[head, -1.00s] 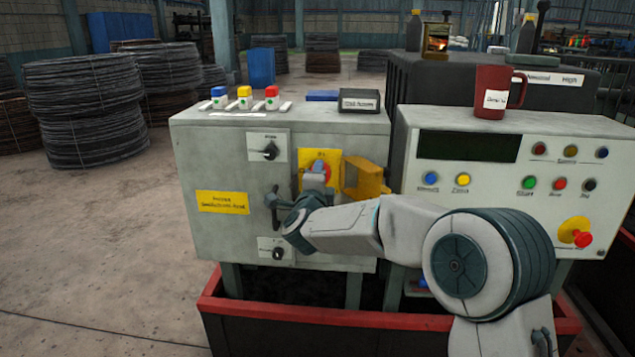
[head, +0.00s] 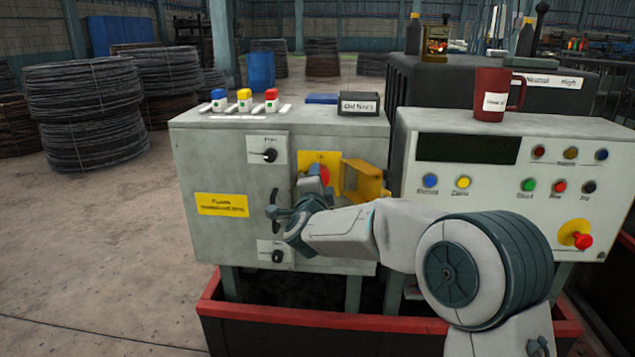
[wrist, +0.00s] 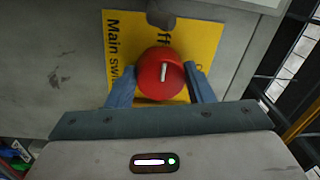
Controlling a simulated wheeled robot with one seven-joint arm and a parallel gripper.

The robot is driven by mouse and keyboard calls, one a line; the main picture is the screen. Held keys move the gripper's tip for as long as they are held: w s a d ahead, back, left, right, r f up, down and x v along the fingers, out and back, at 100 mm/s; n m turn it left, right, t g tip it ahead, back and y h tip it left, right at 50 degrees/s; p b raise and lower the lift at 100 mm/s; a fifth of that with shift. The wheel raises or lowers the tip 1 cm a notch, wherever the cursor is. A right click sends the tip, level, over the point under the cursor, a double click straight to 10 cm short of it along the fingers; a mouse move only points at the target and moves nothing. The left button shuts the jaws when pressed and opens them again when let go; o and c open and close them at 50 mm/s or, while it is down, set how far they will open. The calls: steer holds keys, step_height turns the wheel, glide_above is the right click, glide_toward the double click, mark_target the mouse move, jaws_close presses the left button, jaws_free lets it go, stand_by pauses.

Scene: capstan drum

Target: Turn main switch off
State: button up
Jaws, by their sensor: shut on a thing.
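The main switch is a red round knob (wrist: 161,74) with a white mark, on a yellow plate (wrist: 120,30) lettered "Main switch". In the wrist view the mark runs nearly upright, towards the partly covered "Off" lettering. My gripper (wrist: 157,80) has a blue-grey finger on either side of the knob and is shut on it. In the head view the knob (head: 324,174) shows only in part behind my gripper (head: 316,175), on the front of the grey cabinet (head: 215,160). A yellow hinged cover (head: 364,182) stands open to the right of the knob.
A black rotary knob (head: 269,155) is above left of my gripper and another (head: 277,256) is below. A console (head: 500,150) with buttons and a red emergency button (head: 582,241) stands at right. A red mug (head: 493,95) sits on it.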

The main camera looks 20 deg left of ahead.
steer(key=o, duration=1)
steer(key=shift+c, duration=0.2)
steer(key=shift+s, duration=0.1)
steer(key=r+v, duration=0.1)
steer(key=v, duration=1.2)
steer(key=shift+s+f, duration=0.4)
steer(key=shift+f, duration=0.1)
